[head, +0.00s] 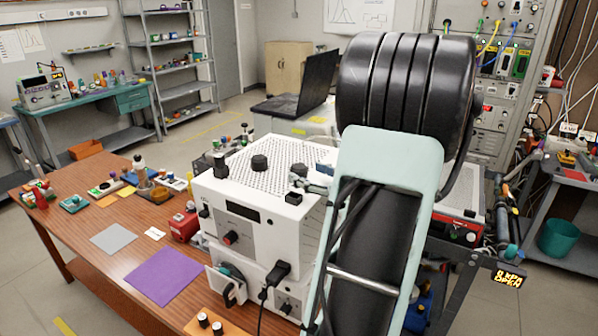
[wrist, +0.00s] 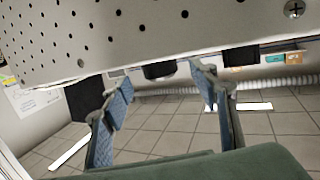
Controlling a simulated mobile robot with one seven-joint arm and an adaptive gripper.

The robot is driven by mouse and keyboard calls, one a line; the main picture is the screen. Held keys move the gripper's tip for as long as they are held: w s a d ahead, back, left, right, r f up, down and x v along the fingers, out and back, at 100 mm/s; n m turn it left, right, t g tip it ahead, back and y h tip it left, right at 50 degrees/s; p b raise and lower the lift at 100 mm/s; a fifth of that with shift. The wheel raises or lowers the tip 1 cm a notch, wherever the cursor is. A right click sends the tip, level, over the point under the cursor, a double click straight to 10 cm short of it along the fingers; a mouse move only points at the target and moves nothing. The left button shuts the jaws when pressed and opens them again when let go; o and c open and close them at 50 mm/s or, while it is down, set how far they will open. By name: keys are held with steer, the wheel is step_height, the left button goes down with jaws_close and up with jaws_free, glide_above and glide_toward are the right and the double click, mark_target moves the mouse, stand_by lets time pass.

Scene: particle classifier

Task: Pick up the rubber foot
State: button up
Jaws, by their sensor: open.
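The white box (head: 262,205) has a perforated top with several short black cylinders on it. One rubber foot (head: 260,162) stands clear near the middle of the top. Another black foot (head: 298,170) is beside my gripper (head: 314,180) at the right edge of the top. In the wrist view, the perforated panel (wrist: 130,35) fills the upper part. A black foot (wrist: 160,70) shows between the two blue-grey fingertips of my open gripper (wrist: 160,82), apart from both. Other black feet lie outside the left finger (wrist: 85,98) and beyond the right finger (wrist: 240,56). My arm hides the box's right side in the head view.
The wooden table (head: 110,260) carries a purple mat (head: 163,276), a grey mat (head: 113,238) and small parts left of the box. A black plug and cable (head: 278,272) hang at the box's front. A laptop (head: 305,85) stands behind.

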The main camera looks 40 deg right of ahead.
mark_target(305, 173)
steer(key=w, duration=0.3)
steer(key=w+f+p, duration=0.1)
steer(key=shift+w+d, duration=0.25)
steer(key=shift+w, duration=0.15)
steer(key=c, duration=1.3)
